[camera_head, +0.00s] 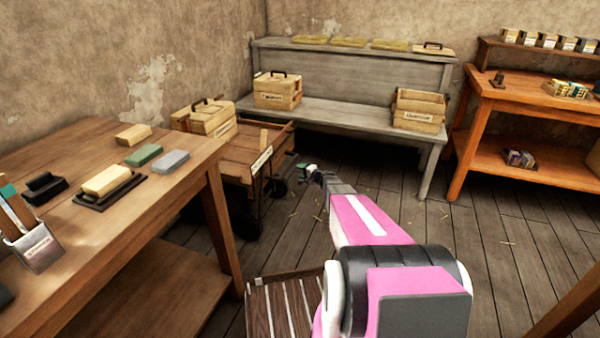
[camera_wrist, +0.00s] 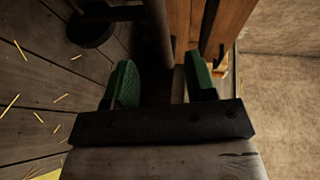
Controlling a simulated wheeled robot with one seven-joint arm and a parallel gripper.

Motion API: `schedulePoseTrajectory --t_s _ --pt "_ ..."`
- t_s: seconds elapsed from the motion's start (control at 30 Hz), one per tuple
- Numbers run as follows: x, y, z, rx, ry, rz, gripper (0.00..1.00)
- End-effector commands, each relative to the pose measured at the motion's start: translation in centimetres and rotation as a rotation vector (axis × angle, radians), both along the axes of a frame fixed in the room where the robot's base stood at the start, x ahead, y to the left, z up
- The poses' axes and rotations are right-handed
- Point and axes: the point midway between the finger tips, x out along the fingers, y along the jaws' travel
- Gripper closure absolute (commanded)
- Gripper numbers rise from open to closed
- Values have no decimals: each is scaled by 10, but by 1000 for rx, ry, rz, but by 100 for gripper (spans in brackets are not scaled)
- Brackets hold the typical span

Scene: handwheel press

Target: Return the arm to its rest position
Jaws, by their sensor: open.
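My gripper (camera_head: 308,172) is at the end of my pink and black arm, in the middle of the head view, over the floor in front of the wooden cart (camera_head: 246,152). In the wrist view my gripper (camera_wrist: 160,84) shows two green finger pads set well apart. It is open, with nothing held between the pads. A dark post and wooden boards lie beyond the fingers in the wrist view. I cannot tell how far the fingers are from them.
A wooden table (camera_head: 182,178) with several blocks stands at the left. A grey bench (camera_head: 340,115) with wooden crates (camera_head: 418,110) is at the back, and an orange-brown workbench (camera_head: 500,92) at the right. A slatted board (camera_head: 284,306) lies below my arm. Floor at the right is mostly clear.

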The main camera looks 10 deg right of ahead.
Motion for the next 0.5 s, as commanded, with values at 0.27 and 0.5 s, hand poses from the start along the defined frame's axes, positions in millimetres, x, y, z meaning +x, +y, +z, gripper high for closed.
schedulePoseTrajectory --t_s 0.27,0.5 --pt "-26 22 12 -54 20 71 49" --pt "-114 80 40 -259 118 302 49"
